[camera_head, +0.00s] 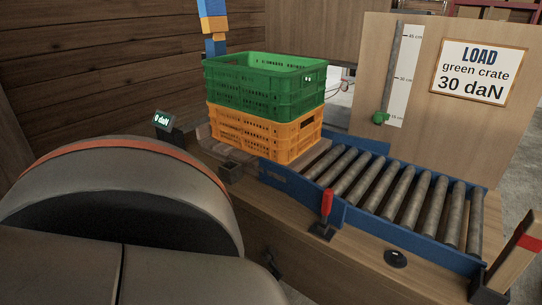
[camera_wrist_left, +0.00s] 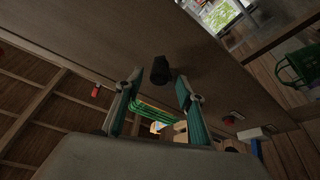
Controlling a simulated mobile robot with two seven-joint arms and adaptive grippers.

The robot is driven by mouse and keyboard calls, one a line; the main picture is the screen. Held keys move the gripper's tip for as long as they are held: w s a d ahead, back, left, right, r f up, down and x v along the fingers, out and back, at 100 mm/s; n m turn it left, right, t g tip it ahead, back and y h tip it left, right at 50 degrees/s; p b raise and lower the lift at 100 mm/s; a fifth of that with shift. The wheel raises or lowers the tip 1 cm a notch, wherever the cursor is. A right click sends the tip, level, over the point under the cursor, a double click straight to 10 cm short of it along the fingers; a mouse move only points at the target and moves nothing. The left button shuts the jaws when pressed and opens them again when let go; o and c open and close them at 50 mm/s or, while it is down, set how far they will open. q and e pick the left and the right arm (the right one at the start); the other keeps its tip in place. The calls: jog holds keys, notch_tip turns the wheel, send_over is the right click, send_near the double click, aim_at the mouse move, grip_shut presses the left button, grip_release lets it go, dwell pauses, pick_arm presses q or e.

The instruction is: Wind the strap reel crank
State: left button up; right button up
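A dark, stubby knob (camera_wrist_left: 160,71) sticks out from a brown wooden face in the left wrist view; it looks like the crank's handle, but the crank arm and reel do not show clearly. My left gripper (camera_wrist_left: 158,88) is open, its two teal-edged fingers spread on either side of the knob's near end. I cannot tell whether they touch it. In the head view, a small dark part (camera_head: 272,263) sits at the bench front; I cannot tell if it is the crank. My left gripper is hidden there behind my own large grey arm link. My right gripper is not in view.
A green crate (camera_head: 265,86) stands on an orange crate (camera_head: 265,135) beside the blue-framed roller conveyor (camera_head: 400,195). A red-handled lever (camera_head: 327,205) and black disc (camera_head: 396,258) are on the bench. A display (camera_head: 162,120) reads 0 daN; a sign (camera_head: 473,72) reads 30 daN.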

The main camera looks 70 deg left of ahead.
pick_arm(q)
jog(key=shift+v, duration=1.45)
